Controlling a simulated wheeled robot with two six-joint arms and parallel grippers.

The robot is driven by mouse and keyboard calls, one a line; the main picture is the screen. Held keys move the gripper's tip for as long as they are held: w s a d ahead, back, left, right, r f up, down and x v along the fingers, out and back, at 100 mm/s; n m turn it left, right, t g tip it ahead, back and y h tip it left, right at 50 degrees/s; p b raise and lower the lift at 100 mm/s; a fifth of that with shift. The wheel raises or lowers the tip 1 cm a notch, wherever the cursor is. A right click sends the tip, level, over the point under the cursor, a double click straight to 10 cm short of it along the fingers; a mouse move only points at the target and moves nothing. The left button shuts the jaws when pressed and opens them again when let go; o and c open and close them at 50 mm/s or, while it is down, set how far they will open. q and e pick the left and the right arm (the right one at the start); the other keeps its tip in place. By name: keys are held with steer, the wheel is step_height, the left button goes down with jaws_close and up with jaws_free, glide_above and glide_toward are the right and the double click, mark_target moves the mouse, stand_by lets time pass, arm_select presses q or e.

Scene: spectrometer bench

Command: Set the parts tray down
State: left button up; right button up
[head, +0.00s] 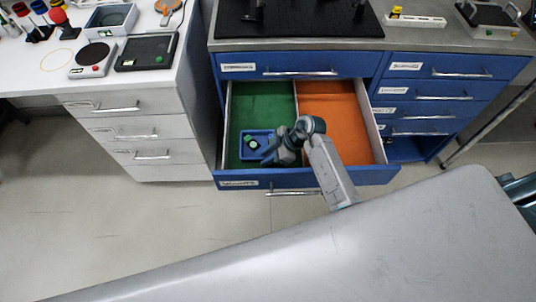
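The parts tray (243,156) is a small blue open box in the left, green-lined half of the open drawer (228,179). A small pale and green item (252,144) shows inside it. My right gripper (267,152) reaches down into the drawer at the tray's right side, its fingers at or over the tray's right edge. The fingers are small and partly merge with the tray, so I cannot tell whether they are closed on its wall. I also cannot tell whether the tray rests on the green lining. My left gripper is not in view.
The drawer's right half has a bare orange lining (335,105); a divider (296,100) separates the halves. A dark board (300,22) lies on the bench above. A white cabinet (140,135) stands left, with a scale (93,58) and a black tray (147,52) on top.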

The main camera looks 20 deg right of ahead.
steer(key=shift+r, duration=0.1)
steer(key=b+v, duration=0.1)
steer(key=v, duration=1.1)
steer(key=shift+d, duration=0.1)
